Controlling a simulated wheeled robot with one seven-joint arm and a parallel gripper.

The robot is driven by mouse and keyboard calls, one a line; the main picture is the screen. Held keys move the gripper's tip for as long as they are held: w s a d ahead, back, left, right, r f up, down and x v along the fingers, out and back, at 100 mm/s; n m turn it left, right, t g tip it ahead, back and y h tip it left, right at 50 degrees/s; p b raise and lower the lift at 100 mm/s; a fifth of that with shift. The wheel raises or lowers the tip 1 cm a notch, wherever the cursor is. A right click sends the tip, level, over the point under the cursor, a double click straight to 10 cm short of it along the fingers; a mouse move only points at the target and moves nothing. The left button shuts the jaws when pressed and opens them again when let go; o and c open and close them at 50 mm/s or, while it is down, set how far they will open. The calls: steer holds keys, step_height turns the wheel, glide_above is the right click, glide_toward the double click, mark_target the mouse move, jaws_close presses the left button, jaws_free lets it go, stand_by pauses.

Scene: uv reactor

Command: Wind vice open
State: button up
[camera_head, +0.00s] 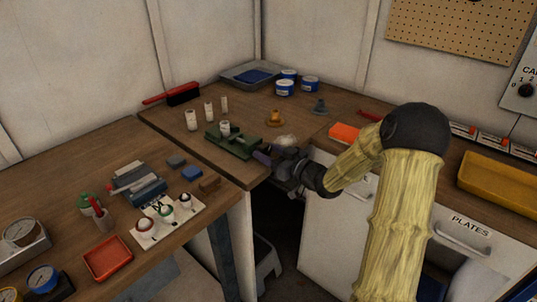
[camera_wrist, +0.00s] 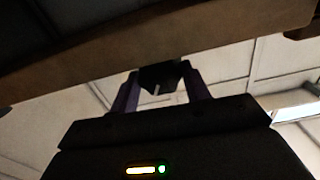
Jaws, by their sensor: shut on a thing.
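A green vice (camera_head: 241,148) stands at the front corner of the wooden bench in the head view, with a pale cylinder (camera_head: 225,128) upright at its jaws. My gripper (camera_head: 263,157) is at the vice's near right end, at the bench edge. In the wrist view my gripper (camera_wrist: 160,85) has its two purple fingers on either side of a dark block with a thin light bar (camera_wrist: 160,77). This looks like the vice's handle end, and the gripper is shut on it. The fingers hide part of it in the head view, and I cannot tell the jaw gap.
Pale cylinders (camera_head: 191,120) stand left of the vice. A brush (camera_head: 183,94), blue-labelled tins (camera_head: 285,88) and a tray (camera_head: 240,75) are behind. An orange block (camera_head: 344,133) lies right of my gripper. A blue-grey device (camera_head: 140,188) and red tray (camera_head: 108,259) lie at left.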

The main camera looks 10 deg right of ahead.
steer(key=n+b, duration=0.4)
steer(key=shift+f, duration=0.25)
steer(key=shift+r+n+b, duration=0.15)
steer(key=shift+n+b, duration=0.65)
steer(key=shift+n, duration=0.2)
steer(key=o, duration=1)
steer(key=shift+r, duration=0.1)
